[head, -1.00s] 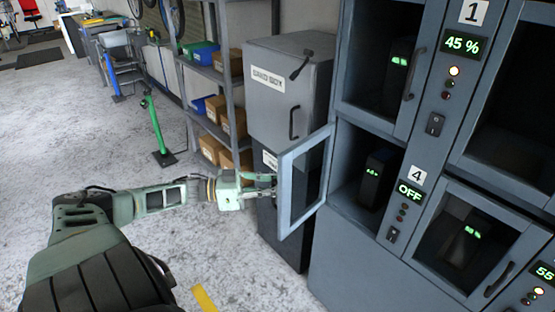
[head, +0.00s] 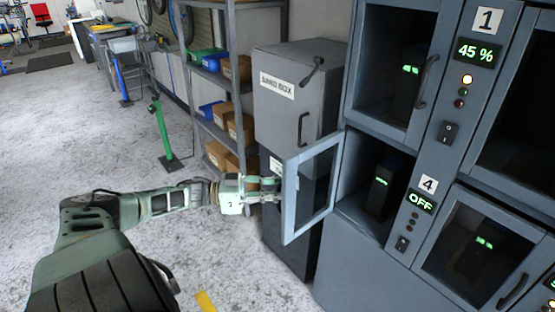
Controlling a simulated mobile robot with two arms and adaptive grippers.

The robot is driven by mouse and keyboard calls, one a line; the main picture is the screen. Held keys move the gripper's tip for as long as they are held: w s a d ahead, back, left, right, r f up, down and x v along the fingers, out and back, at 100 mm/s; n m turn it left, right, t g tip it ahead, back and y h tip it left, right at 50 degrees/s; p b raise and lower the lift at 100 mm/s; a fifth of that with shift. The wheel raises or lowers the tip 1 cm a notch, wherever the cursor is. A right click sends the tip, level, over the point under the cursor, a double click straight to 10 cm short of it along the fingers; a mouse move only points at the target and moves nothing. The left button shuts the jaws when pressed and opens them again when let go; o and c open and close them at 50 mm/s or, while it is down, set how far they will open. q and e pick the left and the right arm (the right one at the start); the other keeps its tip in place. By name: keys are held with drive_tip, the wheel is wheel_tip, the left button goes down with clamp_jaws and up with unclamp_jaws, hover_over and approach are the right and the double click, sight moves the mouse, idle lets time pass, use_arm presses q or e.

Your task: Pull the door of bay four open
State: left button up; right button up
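Bay four is marked by a "4" label (head: 428,184) above an "OFF" display (head: 421,202). Its framed glass door (head: 290,200) stands swung wide open to the left of the bay. A dark battery (head: 384,188) with green lights stands inside the open bay. My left gripper (head: 272,190) is at the outer left side of the door, by its frame. Its fingers are partly hidden by the door edge, so I cannot tell whether they hold the handle. My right gripper is not in view.
Bay one above (head: 400,70) is shut, as is the lower right bay (head: 475,250). A grey box cabinet (head: 285,105) stands behind the open door. A shelf with bins (head: 215,100) is further back.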

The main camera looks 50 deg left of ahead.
use_arm(q)
drive_tip(key=shift+w, duration=0.1)
drive_tip(key=v, duration=1.2)
wheel_tip(320, 180, down, 20)
drive_tip(key=s+a+n+t+y, duration=0.1)
drive_tip(key=s+n+y, duration=0.1)
drive_tip(key=n+y, duration=0.45)
drive_tip(key=s+d+f+g+y, duration=0.2)
drive_tip(key=s+f+y, duration=0.15)
drive_tip(key=f, duration=0.45)
drive_tip(key=s+d+f+g+y, duration=0.1)
drive_tip(key=s+d+f+y, duration=0.2)
drive_tip(key=f, duration=0.6)
drive_tip(key=s+d+f+g, duration=0.5)
drive_tip(key=s+d+f, duration=0.6)
drive_tip(key=f, duration=0.1)
drive_tip(key=s+d+f+g, duration=0.2)
drive_tip(key=s+d, duration=0.4)
drive_tip(key=d, duration=0.3)
drive_tip(key=s+d+f+g+h, duration=0.1)
drive_tip(key=s+d+f+g, duration=0.2)
drive_tip(key=d, duration=0.6)
drive_tip(key=s+f+m+p, duration=0.1)
drive_tip(key=s+f, duration=0.1)
drive_tip(key=s, duration=0.1)
drive_tip(key=shift+s+d+g, duration=0.2)
drive_tip(key=shift+s+g, duration=0.1)
drive_tip(key=shift+s, duration=0.1)
